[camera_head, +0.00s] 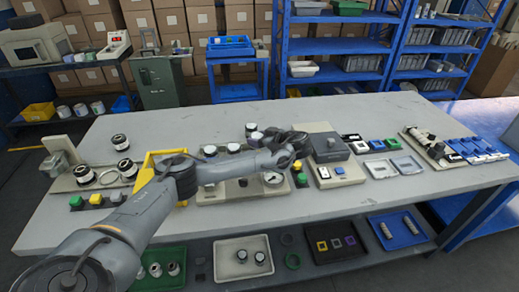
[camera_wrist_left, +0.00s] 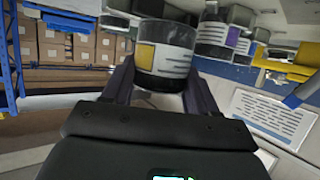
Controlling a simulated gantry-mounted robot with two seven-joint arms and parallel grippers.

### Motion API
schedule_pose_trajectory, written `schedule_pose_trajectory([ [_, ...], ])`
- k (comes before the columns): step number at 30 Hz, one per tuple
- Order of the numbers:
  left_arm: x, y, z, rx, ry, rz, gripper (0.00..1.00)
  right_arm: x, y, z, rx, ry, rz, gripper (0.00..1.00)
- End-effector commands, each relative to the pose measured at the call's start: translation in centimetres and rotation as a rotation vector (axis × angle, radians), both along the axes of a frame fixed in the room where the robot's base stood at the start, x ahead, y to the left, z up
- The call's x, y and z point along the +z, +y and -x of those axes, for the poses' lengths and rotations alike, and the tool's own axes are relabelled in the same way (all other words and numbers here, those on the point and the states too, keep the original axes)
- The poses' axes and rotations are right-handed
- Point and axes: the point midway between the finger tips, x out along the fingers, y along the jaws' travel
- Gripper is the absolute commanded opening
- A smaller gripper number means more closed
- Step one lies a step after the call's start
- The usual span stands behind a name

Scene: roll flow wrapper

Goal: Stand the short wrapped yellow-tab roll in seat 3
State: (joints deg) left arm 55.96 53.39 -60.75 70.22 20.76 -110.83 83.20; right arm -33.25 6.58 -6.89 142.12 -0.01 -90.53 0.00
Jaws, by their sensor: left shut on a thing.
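My left gripper (camera_head: 265,136) reaches over the middle of the table from the right end of my bent forearm. In the left wrist view it is shut on a short roll with a yellow tab (camera_wrist_left: 165,50), gripped between its two dark fingers. The roll has a white label with dark lines and a dark band. Behind it in that view stand other rolls, one with a purple tab (camera_wrist_left: 241,46). In the head view, rolls (camera_head: 210,150) stand behind my forearm near the pale fixture (camera_head: 215,194). My arm hides part of that fixture, and I cannot tell which place is seat 3.
A yellow frame (camera_head: 150,162) stands left of my forearm. A grey box device (camera_head: 328,147) stands right of my wrist. Trays with parts (camera_head: 399,229) lie on the lower shelf. The table's front right is clear.

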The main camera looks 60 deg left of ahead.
Motion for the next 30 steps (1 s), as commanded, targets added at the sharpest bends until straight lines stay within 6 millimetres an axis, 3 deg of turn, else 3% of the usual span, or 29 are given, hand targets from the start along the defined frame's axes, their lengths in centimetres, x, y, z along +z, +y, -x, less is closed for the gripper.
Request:
schedule_pose_trajectory([
  [9, -3.7, 0.0, 0.1, 0.000, 0.002, 0.000, 0.18, -1.6, -0.2, 0.0, 0.005, 0.000, 0.009, 0.43],
  [21, -4.0, -0.1, 0.0, -0.001, 0.002, 0.000, 0.18, -1.4, -0.2, 0.0, 0.006, 0.001, 0.008, 0.43],
  [22, -4.0, -0.1, 0.0, 0.000, 0.001, 0.000, 0.63, -1.4, -0.2, 0.0, 0.005, 0.001, 0.008, 0.43],
  [26, -4.0, -0.1, 0.0, 0.000, 0.001, 0.000, 0.83, -1.4, -0.1, 0.0, 0.004, 0.000, 0.005, 0.43],
  [30, -4.0, -0.1, 0.0, 0.000, 0.001, 0.000, 0.84, -1.4, -0.1, 0.0, 0.001, 0.001, 0.003, 0.43],
])
